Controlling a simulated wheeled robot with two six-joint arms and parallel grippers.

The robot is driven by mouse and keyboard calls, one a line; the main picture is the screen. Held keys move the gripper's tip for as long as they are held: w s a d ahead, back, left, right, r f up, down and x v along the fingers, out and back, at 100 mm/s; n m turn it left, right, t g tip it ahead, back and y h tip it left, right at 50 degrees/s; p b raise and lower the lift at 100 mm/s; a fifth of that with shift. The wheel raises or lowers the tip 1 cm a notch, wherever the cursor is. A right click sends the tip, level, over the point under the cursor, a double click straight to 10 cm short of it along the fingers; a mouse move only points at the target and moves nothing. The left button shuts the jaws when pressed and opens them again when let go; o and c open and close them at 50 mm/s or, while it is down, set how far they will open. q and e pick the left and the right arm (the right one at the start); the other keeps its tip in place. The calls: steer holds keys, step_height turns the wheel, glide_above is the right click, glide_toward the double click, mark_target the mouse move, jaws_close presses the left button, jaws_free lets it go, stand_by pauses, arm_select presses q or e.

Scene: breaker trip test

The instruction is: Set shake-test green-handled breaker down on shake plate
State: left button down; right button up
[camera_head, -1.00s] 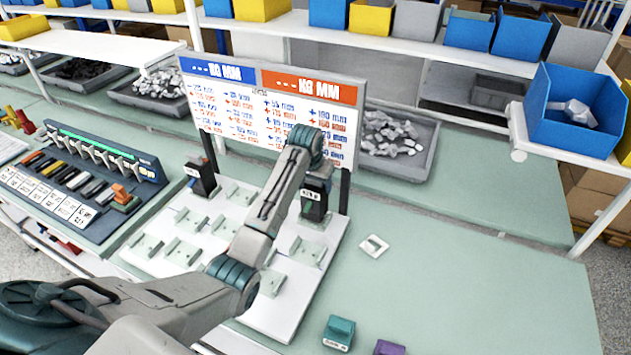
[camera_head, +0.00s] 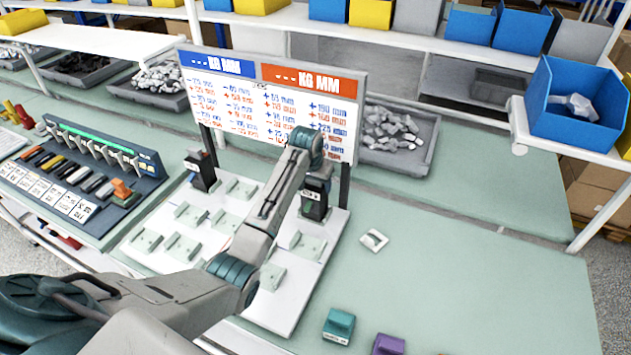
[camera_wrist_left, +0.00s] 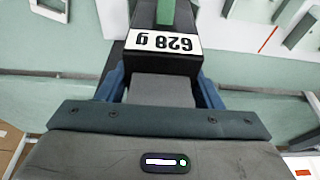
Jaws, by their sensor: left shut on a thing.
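The green-handled breaker (camera_head: 314,210) is a dark block with a white label, upright near the back right corner of a white plate (camera_head: 266,308) with pale green holders. In the left wrist view the breaker (camera_wrist_left: 165,65) shows its green handle and a "628 g" label. My left gripper (camera_head: 317,174) is shut on it from above; in the left wrist view the blue fingers (camera_wrist_left: 160,92) lie on both sides of it. I cannot tell whether its bottom touches the plate. My right gripper is not in view.
A dark block with a red top (camera_head: 201,170) stands at the plate's back left. A weight board (camera_head: 270,105) rises behind the plate. A small white square piece (camera_head: 374,240), a teal block (camera_head: 339,325) and a purple block (camera_head: 388,345) lie right of it.

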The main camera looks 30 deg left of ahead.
arm_select(q)
steer(key=shift+c, duration=1.6)
jaws_free()
steer(key=shift+s+f, duration=0.1)
steer(key=shift+r+b, duration=0.3)
steer(key=shift+r, duration=0.1)
steer(key=b+v, duration=0.3)
steer(key=v, duration=0.6)
steer(key=shift+s+r, duration=0.25)
steer(key=shift+r, duration=0.3)
